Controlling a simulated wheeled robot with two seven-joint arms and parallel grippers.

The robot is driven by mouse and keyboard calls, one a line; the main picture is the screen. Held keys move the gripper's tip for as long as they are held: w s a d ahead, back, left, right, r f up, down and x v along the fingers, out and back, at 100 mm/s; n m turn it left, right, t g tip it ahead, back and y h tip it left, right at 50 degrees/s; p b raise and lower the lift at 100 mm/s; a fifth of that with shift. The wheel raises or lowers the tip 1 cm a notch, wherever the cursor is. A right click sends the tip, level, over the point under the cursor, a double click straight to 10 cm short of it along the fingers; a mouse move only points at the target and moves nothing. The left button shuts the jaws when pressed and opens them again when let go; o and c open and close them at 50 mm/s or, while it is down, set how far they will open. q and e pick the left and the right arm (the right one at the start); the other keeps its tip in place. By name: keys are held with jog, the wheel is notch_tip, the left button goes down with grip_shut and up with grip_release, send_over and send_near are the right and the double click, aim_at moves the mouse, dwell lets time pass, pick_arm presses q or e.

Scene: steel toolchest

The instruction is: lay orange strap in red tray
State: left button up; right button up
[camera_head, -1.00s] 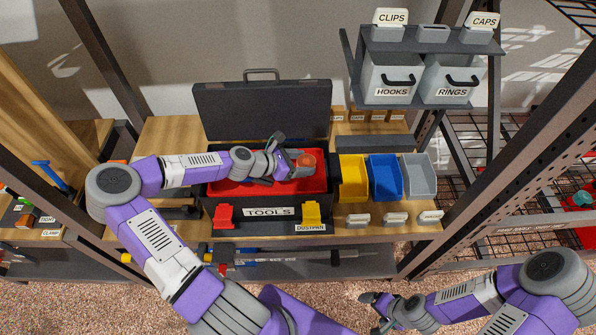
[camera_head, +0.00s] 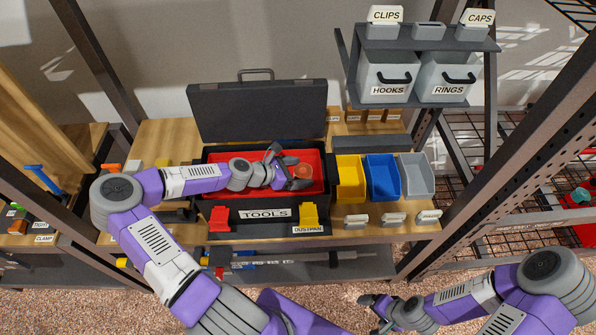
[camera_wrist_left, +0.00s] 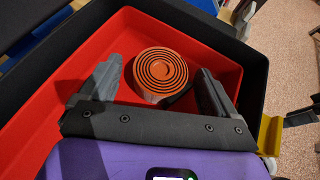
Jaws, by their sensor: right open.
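The orange strap (camera_head: 302,171) is a rolled coil. It lies flat in the red tray (camera_head: 313,157) inside the black toolbox, near the tray's right end in the head view. The wrist view shows the coil (camera_wrist_left: 160,72) on the floor of the red tray (camera_wrist_left: 105,35), with its spiral edge facing up. My left gripper (camera_head: 287,168) is over the tray with its fingers spread apart, one to each side of the coil's near part. Gaps show between the fingers and the coil. My right gripper (camera_head: 380,309) is open and empty, low in front of the shelf.
The open toolbox lid (camera_head: 258,110) stands up behind the tray. Yellow (camera_head: 350,177), blue (camera_head: 382,176) and grey (camera_head: 416,174) bins stand close to the right of the toolbox. Hooks and rings drawers (camera_head: 388,78) hang above, at the right.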

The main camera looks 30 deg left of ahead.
pick_arm(q)
jog(key=shift+r, duration=0.2)
jog(key=p+v, duration=0.3)
jog(key=v, duration=0.9)
jog(key=shift+p, duration=0.35)
jog(key=shift+s+f, duration=0.1)
jog(key=shift+f, duration=0.05)
